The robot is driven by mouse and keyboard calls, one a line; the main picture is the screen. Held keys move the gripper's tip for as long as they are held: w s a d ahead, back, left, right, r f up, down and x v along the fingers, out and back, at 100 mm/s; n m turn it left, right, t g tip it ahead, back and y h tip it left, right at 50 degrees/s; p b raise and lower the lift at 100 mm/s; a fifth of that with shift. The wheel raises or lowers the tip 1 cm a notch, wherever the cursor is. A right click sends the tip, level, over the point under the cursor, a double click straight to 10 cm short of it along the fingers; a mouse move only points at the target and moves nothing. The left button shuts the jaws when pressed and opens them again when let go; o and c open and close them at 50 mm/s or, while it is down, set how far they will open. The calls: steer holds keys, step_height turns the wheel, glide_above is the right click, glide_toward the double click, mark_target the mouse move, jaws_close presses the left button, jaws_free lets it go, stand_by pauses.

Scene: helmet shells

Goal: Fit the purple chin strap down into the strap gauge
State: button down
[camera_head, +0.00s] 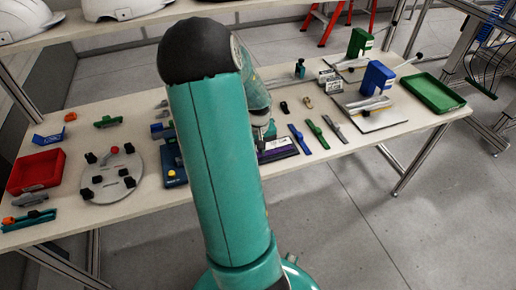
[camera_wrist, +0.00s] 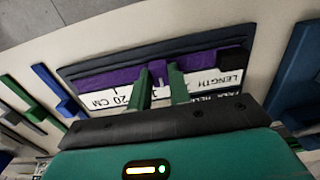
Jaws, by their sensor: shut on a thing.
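The purple chin strap (camera_wrist: 112,77) lies lengthwise along the upper part of the dark strap gauge (camera_wrist: 180,44) in the wrist view, above its white printed scale. My gripper (camera_wrist: 161,74) is shut on the middle of the strap, with a green finger on each side. The strap runs nearly parallel to the gauge's long edge. I cannot tell how deep it sits in the gauge. In the head view, my gripper (camera_head: 263,134) is at the gauge (camera_head: 280,152) near the table's front edge, and my arm hides part of both.
A blue strap (camera_head: 296,137), a green strap (camera_head: 318,134) and a grey strap (camera_head: 335,129) lie right of the gauge. A dark blue fixture (camera_head: 174,168) stands left of it. A round grey plate (camera_head: 111,181) with black blocks and a red tray (camera_head: 36,171) are farther left.

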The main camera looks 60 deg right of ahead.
mark_target(258, 152)
steer(key=shift+f, duration=0.1)
steer(key=c, duration=1.2)
jaws_free()
step_height(258, 152, up, 14)
steer(key=shift+f, duration=0.1)
